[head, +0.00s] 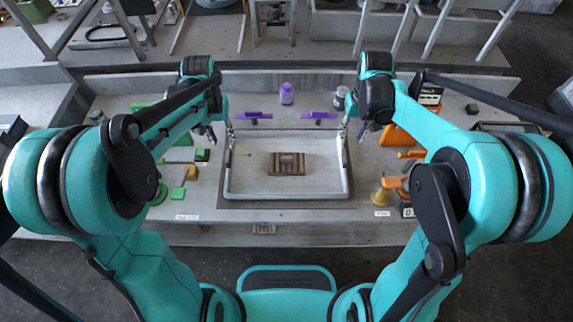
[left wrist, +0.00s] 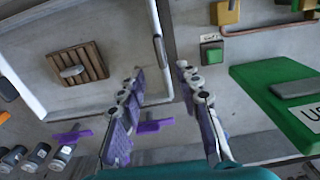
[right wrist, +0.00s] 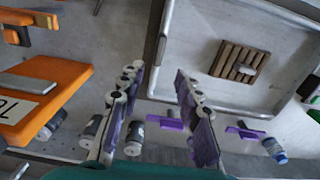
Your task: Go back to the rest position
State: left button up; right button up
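My left gripper (left wrist: 160,100) is open and empty above the table at the left side of the white tray (head: 230,180). In the head view the left gripper (head: 212,133) is partly hidden by its own arm. My right gripper (right wrist: 155,105) is open and empty at the tray's right side. In the head view the right gripper (head: 343,130) hangs near the tray's right back corner. Both grippers are apart from any object. A brown slatted block (head: 286,170) with a grey piece on top lies in the middle of the tray.
Green parts (head: 179,193) lie on the left. Orange parts (head: 398,136) and a yellow cone-like piece (head: 380,196) lie on the right. The tray floor around the block is clear.

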dwell(0.4)
